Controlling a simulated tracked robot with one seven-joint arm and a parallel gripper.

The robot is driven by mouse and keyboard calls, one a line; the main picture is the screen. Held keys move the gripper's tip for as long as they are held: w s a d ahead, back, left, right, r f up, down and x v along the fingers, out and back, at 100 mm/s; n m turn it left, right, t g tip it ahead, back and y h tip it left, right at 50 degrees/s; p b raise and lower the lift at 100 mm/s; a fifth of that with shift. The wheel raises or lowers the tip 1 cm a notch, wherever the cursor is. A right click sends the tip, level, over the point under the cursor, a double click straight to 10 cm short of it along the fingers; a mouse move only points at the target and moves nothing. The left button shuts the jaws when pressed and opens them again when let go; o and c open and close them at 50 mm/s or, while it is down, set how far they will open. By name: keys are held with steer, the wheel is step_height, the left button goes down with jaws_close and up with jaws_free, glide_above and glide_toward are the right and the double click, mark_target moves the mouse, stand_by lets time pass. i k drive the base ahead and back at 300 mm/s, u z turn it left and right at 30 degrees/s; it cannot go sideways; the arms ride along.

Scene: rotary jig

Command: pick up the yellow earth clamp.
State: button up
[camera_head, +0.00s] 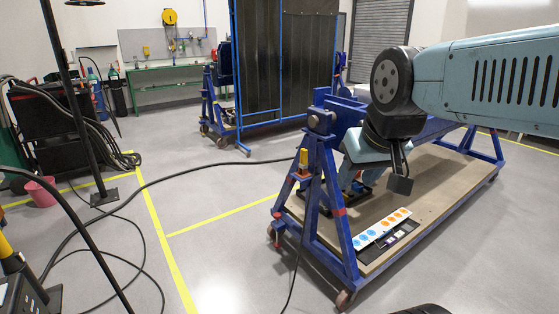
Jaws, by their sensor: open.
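A dark cable runs up to the jig close to the clamp. My gripper (397,182) hangs to the right of the clamp, over the jig's wooden deck and apart from the clamp. It is open, with one dark finger pad clearly visible; the other finger is hard to make out. I see nothing held in it.
The jig's deck (430,190) carries a strip with blue and orange dots (382,229). Cables (150,184) cross the floor at left. A dark welding screen (285,60), a green workbench (165,67) and a pink bucket (40,191) stand farther off. Floor left of the jig is mostly free.

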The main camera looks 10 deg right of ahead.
mark_target(303, 169)
steer(key=u, duration=0.2)
steer(key=i, duration=1.4)
steer(key=z, duration=0.1)
